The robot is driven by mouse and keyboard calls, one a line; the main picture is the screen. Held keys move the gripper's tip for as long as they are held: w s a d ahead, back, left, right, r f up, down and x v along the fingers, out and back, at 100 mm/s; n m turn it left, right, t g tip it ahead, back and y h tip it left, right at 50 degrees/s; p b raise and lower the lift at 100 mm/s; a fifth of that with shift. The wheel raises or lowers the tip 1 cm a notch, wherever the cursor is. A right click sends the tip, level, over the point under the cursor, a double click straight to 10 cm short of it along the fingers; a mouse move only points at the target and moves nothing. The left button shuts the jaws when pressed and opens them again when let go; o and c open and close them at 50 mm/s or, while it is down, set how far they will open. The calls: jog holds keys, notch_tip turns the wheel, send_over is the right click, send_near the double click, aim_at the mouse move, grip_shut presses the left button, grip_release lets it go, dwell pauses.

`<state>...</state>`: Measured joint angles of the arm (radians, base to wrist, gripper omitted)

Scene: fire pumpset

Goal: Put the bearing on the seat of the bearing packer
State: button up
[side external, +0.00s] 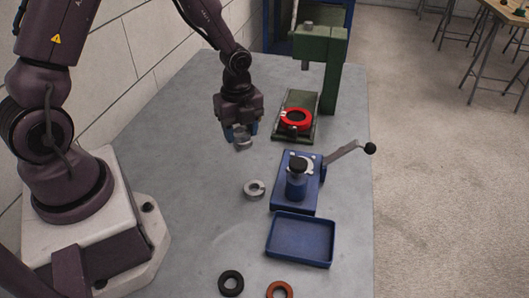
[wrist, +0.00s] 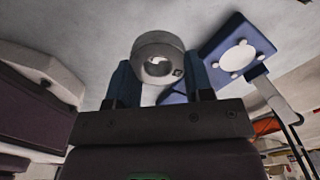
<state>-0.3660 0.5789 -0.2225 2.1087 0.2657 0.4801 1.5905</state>
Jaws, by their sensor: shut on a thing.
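My gripper (side external: 242,136) is shut on a grey metal ring, which I take to be the bearing (side external: 242,140). It is held above the table, left of the blue bearing packer (side external: 284,197) and apart from it. In the wrist view, the bearing (wrist: 158,46) sits between the two blue fingers (wrist: 160,85), its hole facing the camera. A blue plate with a pale disc (wrist: 238,56) shows in the wrist view.
Another grey ring (side external: 254,189) lies left of the packer. A blue tray (side external: 301,258) is in front of it, with a black ring (side external: 231,283) and an orange ring (side external: 279,290) nearby. A green press (side external: 328,75) with a red ring (side external: 295,119) stands behind.

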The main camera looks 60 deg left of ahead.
jog(key=n, duration=0.3)
jog(key=r+n, duration=0.1)
jog(key=n, duration=0.4)
jog(key=shift+s+d+r+n, duration=0.1)
jog(key=shift+d+r+n, duration=0.15)
jog(key=shift+d+n, duration=0.05)
jog(key=w+d+r+n, duration=0.2)
jog(key=d+r+n, duration=0.4)
jog(key=n, duration=0.4)
jog(key=a+f+m, duration=0.1)
jog(key=a+m, duration=0.1)
jog(key=s+a+f+m, duration=0.1)
jog(key=f+m, duration=0.1)
jog(key=m, duration=0.1)
jog(key=s+a+f+m, duration=0.1)
jog(key=a+f+m, duration=0.1)
jog(key=shift+a+f, duration=0.2)
jog(key=shift+a, duration=0.15)
jog(key=m, duration=0.1)
jog(key=f+m, duration=0.1)
jog(key=m, duration=0.2)
jog(key=shift+s+a+f+m, duration=0.1)
jog(key=shift+a+f+m, duration=0.05)
jog(key=shift+a+m, duration=0.15)
jog(key=m, duration=0.6)
jog(key=f+m, duration=0.1)
jog(key=m, duration=0.2)
jog(key=shift+w+a, duration=0.15)
jog(key=shift+w, duration=0.2)
